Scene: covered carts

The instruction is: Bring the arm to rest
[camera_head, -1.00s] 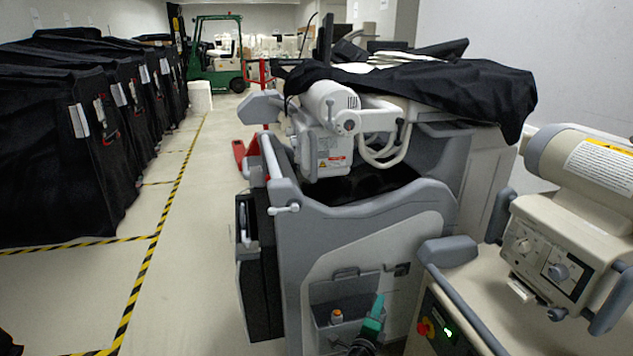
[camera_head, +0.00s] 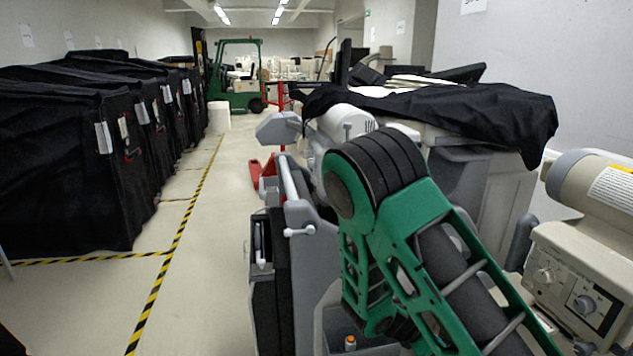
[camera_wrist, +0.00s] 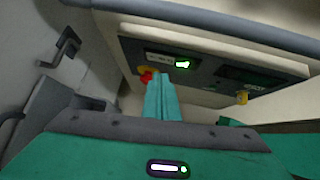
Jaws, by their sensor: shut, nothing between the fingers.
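My green and black arm (camera_head: 415,240) rises in front of the grey and white medical cart, bent, with its black joint at the top. My gripper (camera_wrist: 163,85) shows in the wrist view as two teal fingers pressed together with nothing between them. Its tips lie in front of a dark control panel (camera_wrist: 215,72) with a lit green display and a red knob. I cannot tell whether they touch it. In the head view the fingers are not clearly visible, hidden low behind the arm.
The grey-white cart (camera_head: 305,250) stands close to my arm. A beige machine with knobs (camera_head: 575,280) is at right. Black covered carts (camera_head: 70,165) line the left. A green forklift (camera_head: 235,85) stands at the back. The floor aisle (camera_head: 215,270) with striped tape is clear.

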